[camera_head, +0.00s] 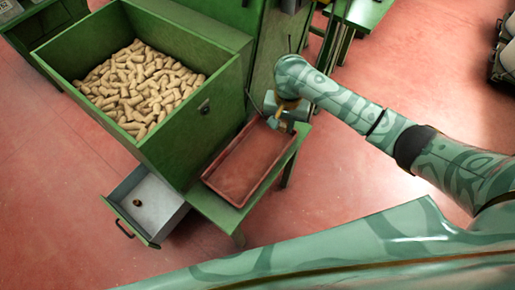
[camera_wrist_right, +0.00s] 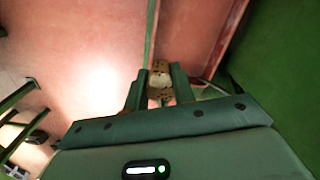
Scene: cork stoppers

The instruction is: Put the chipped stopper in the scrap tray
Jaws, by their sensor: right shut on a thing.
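My right gripper (camera_head: 284,118) is over the far end of a shallow red tray (camera_head: 210,184) on a green bench. In the right wrist view its two fingers (camera_wrist_right: 158,86) are shut on a tan, brown-speckled cork stopper (camera_wrist_right: 160,80). The stopper is largely hidden in the head view, and I cannot make out a chip. The red tray looks empty where its floor shows; its edge also shows in the wrist view (camera_wrist_right: 232,35). My left gripper is not in view.
A tall green bin (camera_head: 190,125) full of cork stoppers (camera_head: 140,88) stands left of the tray. Below it, a grey drawer (camera_head: 165,206) is pulled open with a small brown thing (camera_head: 137,203) inside. Open red floor (camera_head: 330,210) lies right of the bench.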

